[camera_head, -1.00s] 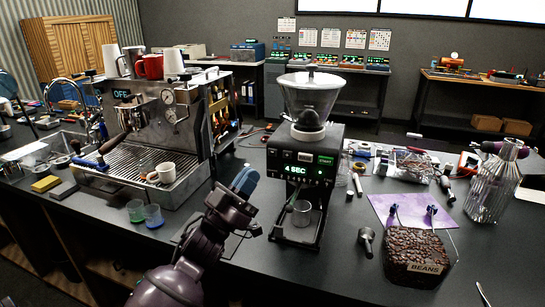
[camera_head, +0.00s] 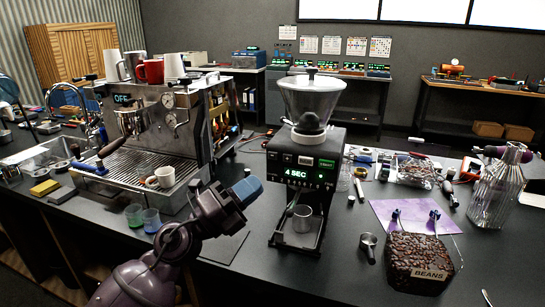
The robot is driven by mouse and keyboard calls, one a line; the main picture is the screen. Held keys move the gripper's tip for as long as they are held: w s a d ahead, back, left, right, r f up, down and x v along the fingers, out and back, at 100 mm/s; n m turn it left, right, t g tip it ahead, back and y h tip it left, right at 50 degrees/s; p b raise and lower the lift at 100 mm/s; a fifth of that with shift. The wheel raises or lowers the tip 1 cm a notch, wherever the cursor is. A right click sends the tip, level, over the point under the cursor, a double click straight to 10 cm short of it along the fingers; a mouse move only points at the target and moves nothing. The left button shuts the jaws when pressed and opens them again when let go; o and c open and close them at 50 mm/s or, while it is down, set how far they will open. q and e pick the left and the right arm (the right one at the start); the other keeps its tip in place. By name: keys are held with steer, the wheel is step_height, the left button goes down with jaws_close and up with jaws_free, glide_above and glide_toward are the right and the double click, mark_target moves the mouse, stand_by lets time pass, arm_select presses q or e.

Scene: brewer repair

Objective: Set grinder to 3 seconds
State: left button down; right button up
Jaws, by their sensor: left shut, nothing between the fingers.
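The grinder (camera_head: 328,146) stands in the middle of the counter, a black box with a clear hopper (camera_head: 308,97) on top. Its green display (camera_head: 296,174) reads "4 SEC". Small buttons (camera_head: 305,160) and a green-lit label sit on the panel above the display. A small metal cup (camera_head: 302,219) stands under its spout. My left gripper (camera_head: 251,189) has blue fingertips, shut and empty. It is just left of the grinder's front, a little below display height in the picture, apart from it. My right gripper is out of view.
An espresso machine (camera_head: 150,113) with cups on top stands left. Two small tinted glasses (camera_head: 151,219) are near my arm. A bean container (camera_head: 418,262), a portafilter-like tool (camera_head: 368,246), a purple mat (camera_head: 385,208) and a metal flask (camera_head: 494,195) are right of the grinder.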

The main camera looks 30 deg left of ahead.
mark_target(273, 156)
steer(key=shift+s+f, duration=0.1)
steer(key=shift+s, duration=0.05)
